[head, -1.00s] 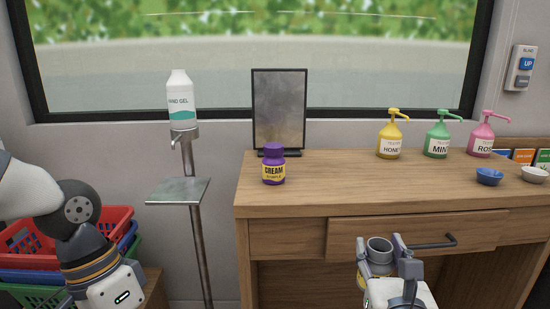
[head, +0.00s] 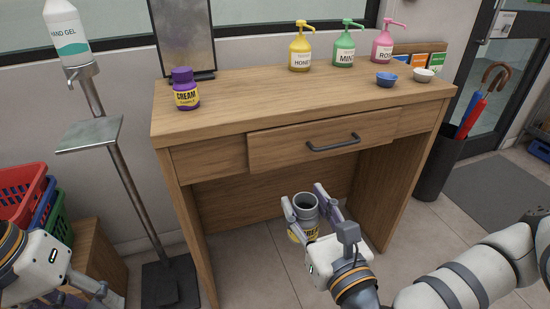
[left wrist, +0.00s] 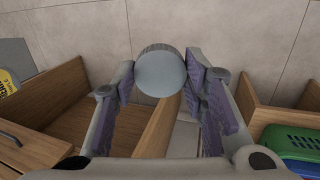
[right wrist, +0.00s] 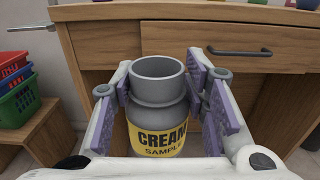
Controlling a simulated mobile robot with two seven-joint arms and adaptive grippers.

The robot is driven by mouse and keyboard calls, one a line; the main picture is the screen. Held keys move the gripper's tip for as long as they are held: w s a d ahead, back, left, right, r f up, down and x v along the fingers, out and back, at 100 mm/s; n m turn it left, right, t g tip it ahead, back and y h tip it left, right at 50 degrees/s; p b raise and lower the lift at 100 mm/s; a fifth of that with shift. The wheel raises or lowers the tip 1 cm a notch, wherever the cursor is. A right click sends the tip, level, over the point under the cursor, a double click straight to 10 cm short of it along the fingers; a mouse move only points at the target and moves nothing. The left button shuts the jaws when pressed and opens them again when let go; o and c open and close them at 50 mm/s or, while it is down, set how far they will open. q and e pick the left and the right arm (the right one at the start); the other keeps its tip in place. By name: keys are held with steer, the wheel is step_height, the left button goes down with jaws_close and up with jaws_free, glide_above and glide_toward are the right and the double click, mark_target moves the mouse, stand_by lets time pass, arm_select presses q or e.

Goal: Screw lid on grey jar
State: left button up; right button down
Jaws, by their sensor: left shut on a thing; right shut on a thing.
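The grey jar (head: 305,208) has an open top and a yellow "CREAM SAMPLE" label. It is held upright in front of the desk, below the drawer. My right gripper (head: 304,197) is shut on it, with one finger on each side; the right wrist view shows the open grey neck of the jar (right wrist: 158,83). My left gripper (left wrist: 161,78) is shut on a round grey lid (left wrist: 161,72), seen at its fingertips in the left wrist view. In the head view my left gripper is partly cut off at the lower left, and the lid cannot be made out there.
The wooden desk (head: 225,110) bears a purple cream jar (head: 185,92), pump bottles (head: 300,50) and two small bowls (head: 386,79). The hand gel stand (head: 130,185) and coloured baskets (head: 22,190) are at left. An umbrella holder (head: 437,170) stands at right.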

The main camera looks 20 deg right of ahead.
steer(key=s+a+f+n+g+y, duration=0.1)
steer(key=a+n+g+y, duration=0.3)
steer(key=a+n+y, duration=0.3)
steer(key=a+y, duration=0.4)
steer(key=a, duration=0.1)
steer(key=shift+s+f+n, duration=0.3)
steer(key=shift+s+f, duration=0.05)
arm_select(q)
steer(key=shift+w+d+r, duration=0.1)
steer(key=shift+w+r, duration=0.1)
steer(key=shift+w, duration=0.1)
steer(key=w+d+r+m+y, duration=0.1)
steer(key=d+r+m, duration=0.3)
steer(key=d, duration=0.7)
steer(key=w+d+r+m+y, duration=0.2)
steer(key=d+r, duration=0.5)
steer(key=d, duration=0.4)
steer(key=w+m, duration=0.1)
steer(key=m, duration=0.1)
steer(key=shift+w+r+m, duration=0.15)
steer(key=shift+w+m, duration=0.05)
steer(key=shift+m, duration=0.1)
steer(key=shift+f, duration=2.05)
